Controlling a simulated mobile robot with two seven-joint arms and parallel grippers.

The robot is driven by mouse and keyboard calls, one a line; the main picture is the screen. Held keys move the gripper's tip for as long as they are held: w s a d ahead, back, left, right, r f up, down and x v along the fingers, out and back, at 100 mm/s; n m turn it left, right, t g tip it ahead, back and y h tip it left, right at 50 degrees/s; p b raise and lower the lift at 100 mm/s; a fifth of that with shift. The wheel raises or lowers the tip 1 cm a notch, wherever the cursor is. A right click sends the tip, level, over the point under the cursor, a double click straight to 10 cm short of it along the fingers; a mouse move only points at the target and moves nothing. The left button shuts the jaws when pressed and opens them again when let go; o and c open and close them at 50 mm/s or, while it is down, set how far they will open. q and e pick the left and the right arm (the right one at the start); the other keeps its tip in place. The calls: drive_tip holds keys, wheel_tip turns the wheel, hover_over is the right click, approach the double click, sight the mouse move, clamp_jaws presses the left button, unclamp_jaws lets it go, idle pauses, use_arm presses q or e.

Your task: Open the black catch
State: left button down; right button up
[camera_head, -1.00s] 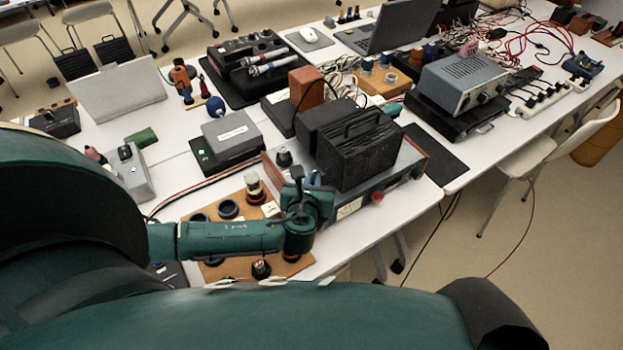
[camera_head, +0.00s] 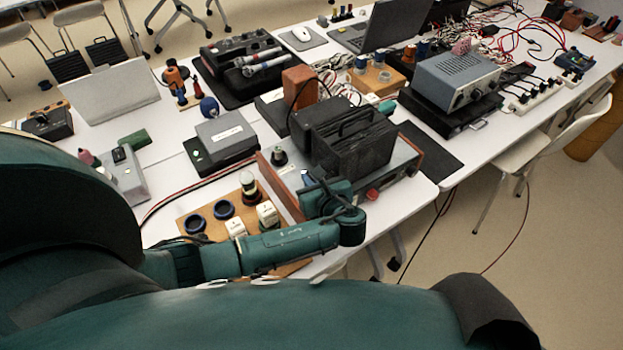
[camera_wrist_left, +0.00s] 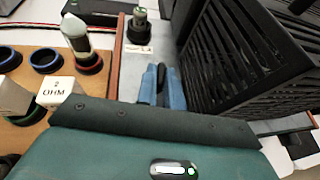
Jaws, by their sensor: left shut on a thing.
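My left gripper (camera_head: 308,181) is over the grey instrument (camera_head: 405,165), just left of the black slatted box on it. In the left wrist view its blue fingers (camera_wrist_left: 161,86) are close together on a small dark part between them, which I take to be the black catch (camera_wrist_left: 161,75). The fingers hide most of this part, so its shape and position are unclear. My left wrist hides it in the head view. My right gripper is not in view.
The black slatted box (camera_head: 352,148) with a handle stands close to the right of my fingers. A wooden board (camera_head: 205,207) with blue rings and white blocks lies to the left. A dark knob (camera_wrist_left: 138,22) stands beyond my fingers.

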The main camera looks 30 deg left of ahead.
use_arm(q)
drive_tip(key=shift+r, duration=0.1)
drive_tip(key=c, duration=1.5)
unclamp_jaws()
drive_tip(key=v, duration=1.3)
drive_tip(key=shift+s, duration=0.1)
